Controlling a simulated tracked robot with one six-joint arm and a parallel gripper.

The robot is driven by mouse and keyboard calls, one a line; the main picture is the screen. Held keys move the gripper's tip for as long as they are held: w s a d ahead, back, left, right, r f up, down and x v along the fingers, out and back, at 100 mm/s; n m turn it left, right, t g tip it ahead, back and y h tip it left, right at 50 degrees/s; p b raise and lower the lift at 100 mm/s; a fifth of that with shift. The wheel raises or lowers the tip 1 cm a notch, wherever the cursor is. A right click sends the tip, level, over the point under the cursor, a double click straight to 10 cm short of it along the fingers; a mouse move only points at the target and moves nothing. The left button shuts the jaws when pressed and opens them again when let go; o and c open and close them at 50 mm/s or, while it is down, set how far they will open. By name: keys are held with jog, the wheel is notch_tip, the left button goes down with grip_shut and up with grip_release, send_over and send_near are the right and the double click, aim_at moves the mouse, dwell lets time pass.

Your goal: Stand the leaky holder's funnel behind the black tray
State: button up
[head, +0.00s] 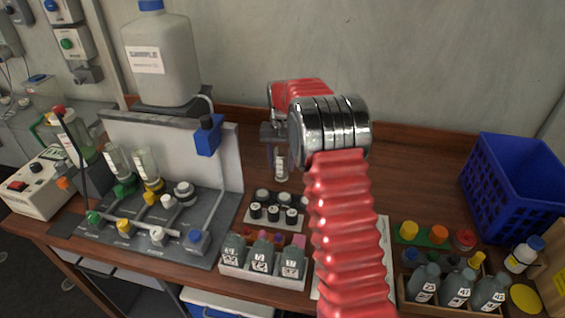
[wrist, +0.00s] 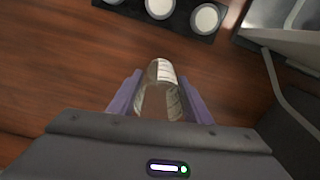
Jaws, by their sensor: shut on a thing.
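My gripper (head: 278,146) is shut on a clear funnel (head: 281,168) with a white label. In the wrist view the funnel (wrist: 164,72) sits between the two purple fingers (wrist: 160,105). It looks roughly upright, low over the wooden bench; I cannot tell whether it touches the wood. The black tray (wrist: 136,11) with several pale round tops lies just beyond it in the wrist view. In the head view those tops (head: 277,197) are in front of the funnel. The holder stand (head: 125,235) at left carries two other funnels (head: 147,166) over green and yellow fittings.
A grey rack (head: 262,270) of labelled bottles stands at the front edge. A blue crate (head: 510,190) and a wooden box of bottles (head: 450,300) are at right. A large sample jug (head: 158,60) stands behind the holder panel. Bare wood surrounds the funnel.

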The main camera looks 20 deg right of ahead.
jog(key=o, duration=1.1)
jog(key=shift+f, duration=0.1)
jog(key=shift+c, duration=0.2)
notch_tip(320, 180, up, 12)
dwell(0.3)
